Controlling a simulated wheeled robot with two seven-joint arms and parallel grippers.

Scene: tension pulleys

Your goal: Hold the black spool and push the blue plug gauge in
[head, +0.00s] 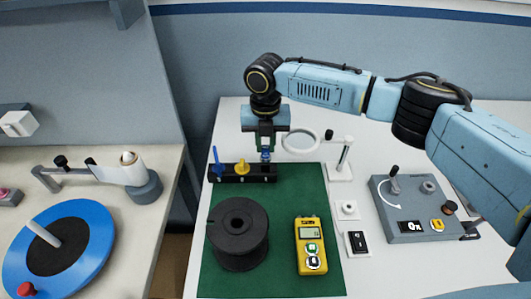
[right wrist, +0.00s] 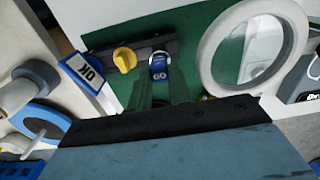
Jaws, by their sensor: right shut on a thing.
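The black spool (head: 238,222) stands on the green mat (head: 285,240), its flange and central hole facing up, with no gripper on it. My right gripper (head: 265,150) is at the black rack (head: 228,175) behind the spool. It is shut on the blue plug gauge (head: 265,156), at the rack's right end. The right wrist view shows the gauge's blue head, marked GO (right wrist: 159,66), between the fingertips. Whether its lower end is still in the rack cannot be told. My left gripper is not in view.
A yellow plug (head: 241,167) and a blue upright piece (head: 215,160) are beside the gauge. A ring magnifier (head: 300,139) stands close right. A yellow meter (head: 311,246) lies right of the spool. A grey control box (head: 412,215) is farther right.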

